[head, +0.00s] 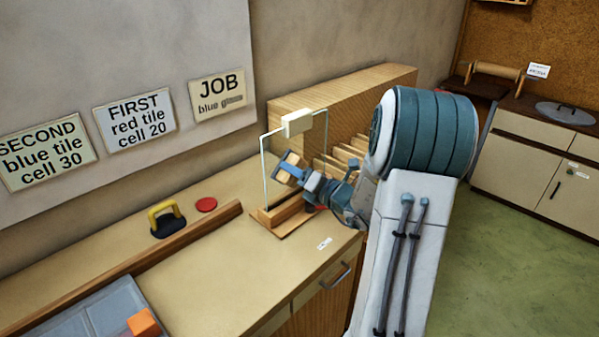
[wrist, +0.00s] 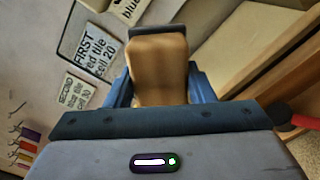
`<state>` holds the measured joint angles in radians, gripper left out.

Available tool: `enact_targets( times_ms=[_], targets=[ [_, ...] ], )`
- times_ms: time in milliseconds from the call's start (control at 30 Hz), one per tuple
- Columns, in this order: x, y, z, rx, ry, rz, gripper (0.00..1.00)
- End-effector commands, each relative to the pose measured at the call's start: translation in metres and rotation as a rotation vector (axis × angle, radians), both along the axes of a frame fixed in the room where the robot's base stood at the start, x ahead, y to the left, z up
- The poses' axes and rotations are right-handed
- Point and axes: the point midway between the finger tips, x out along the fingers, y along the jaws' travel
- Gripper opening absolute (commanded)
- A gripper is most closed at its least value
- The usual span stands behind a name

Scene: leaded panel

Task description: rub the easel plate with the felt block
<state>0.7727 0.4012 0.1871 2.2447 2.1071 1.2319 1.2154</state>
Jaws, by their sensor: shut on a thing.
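The easel plate (head: 264,175) is a clear pane with pale edges, standing upright in a wooden easel base (head: 268,217) on the bench. A cream block (head: 297,123) sits at its top edge. My gripper (head: 289,169) is in front of the pane, around mid-height. It is shut on the felt block (head: 293,158), a tan block with a dark layer. In the wrist view the felt block (wrist: 158,75) sits between the blue fingers, its dark layer at the far end. I cannot tell whether the felt touches the pane.
A wooden rack (head: 345,90) with slots stands right behind the easel. A yellow-handled black tool (head: 166,218) and a red disc (head: 206,204) lie to the left, behind a long wooden strip (head: 130,265). An orange block (head: 144,322) is on a grey tray (head: 92,318) at front left.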

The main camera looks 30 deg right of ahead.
Motion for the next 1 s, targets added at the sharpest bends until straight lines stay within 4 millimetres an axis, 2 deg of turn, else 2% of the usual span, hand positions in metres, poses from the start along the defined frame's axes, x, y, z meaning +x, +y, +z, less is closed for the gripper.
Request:
enact_targets(
  times_ms=[167,700,1000],
  targets=[
    [-0.006,-0.002,0.001,0.001,-0.001,0.001,0.31],
    [-0.054,-0.021,0.001,0.001,-0.001,-0.001,0.31],
    [-0.056,-0.021,0.000,0.000,-0.001,0.000,0.31]
  ],
)
